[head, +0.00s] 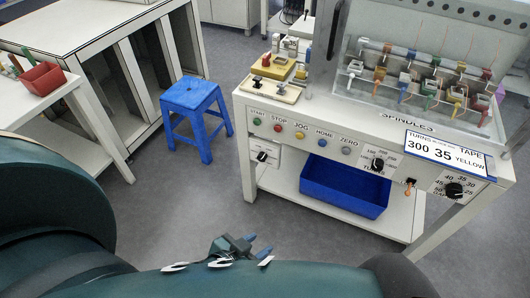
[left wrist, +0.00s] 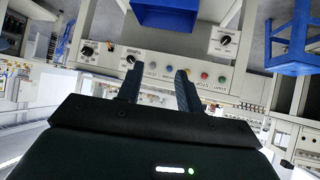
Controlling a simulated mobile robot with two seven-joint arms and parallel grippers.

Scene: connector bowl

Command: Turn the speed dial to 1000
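Three black dials show on the front of the white machine. One dial (head: 262,156) sits on a small white plate below the start button; its lettering is too small to read. A middle dial (head: 378,163) has a scale in the hundreds, and a right dial (head: 453,190) has a scale in the tens. I cannot read which is the speed dial. The left wrist view shows the small-plate dial (left wrist: 226,40) upside down. My left gripper (head: 262,247) is in front of the machine, apart from it. Its fingers (left wrist: 158,86) are spread and empty. My right gripper is not visible.
A row of coloured buttons (head: 300,135) runs along the machine's front. A blue bin (head: 345,187) sits on its lower shelf, and a blue stool (head: 196,115) stands to its left. A card (head: 446,154) reads 300, 35, yellow. The floor before the machine is clear.

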